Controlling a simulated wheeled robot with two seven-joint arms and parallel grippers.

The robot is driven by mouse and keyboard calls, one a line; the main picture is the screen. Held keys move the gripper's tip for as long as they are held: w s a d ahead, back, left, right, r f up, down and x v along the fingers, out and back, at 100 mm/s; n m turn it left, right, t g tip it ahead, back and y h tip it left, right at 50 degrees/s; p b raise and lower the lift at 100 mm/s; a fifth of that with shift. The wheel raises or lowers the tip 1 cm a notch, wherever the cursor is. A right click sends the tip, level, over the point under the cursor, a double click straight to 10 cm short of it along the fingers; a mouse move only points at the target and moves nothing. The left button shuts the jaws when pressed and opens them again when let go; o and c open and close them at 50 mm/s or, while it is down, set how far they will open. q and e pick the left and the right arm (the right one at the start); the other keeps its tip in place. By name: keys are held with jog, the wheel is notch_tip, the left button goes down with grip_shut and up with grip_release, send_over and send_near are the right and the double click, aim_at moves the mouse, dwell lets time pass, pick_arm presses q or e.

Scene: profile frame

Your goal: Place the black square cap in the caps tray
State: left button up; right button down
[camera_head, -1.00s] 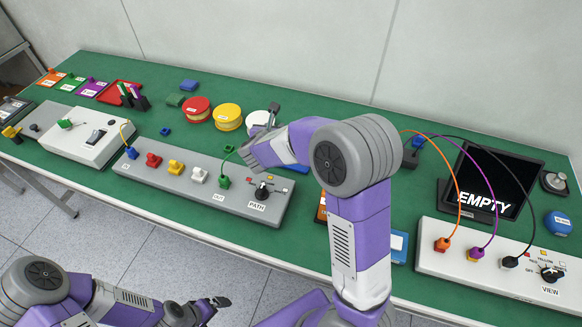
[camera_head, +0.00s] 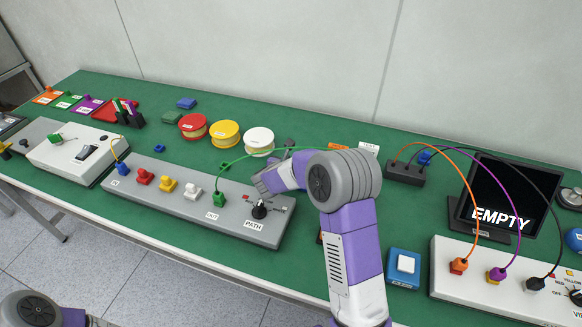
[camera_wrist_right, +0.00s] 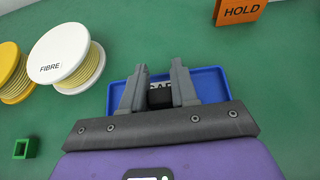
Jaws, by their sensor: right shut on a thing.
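My right gripper (camera_wrist_right: 158,68) is shut on a small black piece (camera_wrist_right: 160,97), most likely the black square cap; its shape is largely hidden between the fingers. The gripper is over a blue tray (camera_wrist_right: 216,84) with a partly covered white-lettered label that looks like "CAPS". I cannot tell whether the piece touches the tray floor. In the head view my right arm hides the tray and most of the gripper. My left gripper is out of view.
A white FIBRE reel (camera_wrist_right: 72,58) stands left of the tray, with yellow (camera_head: 224,134) and red (camera_head: 193,126) reels farther left. An orange HOLD block (camera_wrist_right: 240,10) is at the right. A grey plug panel (camera_head: 180,206) lies in front. Bare green table surrounds the tray.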

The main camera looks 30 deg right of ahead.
jog(key=shift+f, duration=0.55)
jog(key=shift+f, duration=0.15)
jog(key=c, duration=0.9)
grip_release()
jog(key=shift+o, duration=0.2)
jog(key=shift+r, duration=0.2)
jog(key=p+v, duration=0.2)
jog(key=v, duration=1)
jog(key=shift+s+p, duration=0.1)
jog(key=shift+p, duration=0.2)
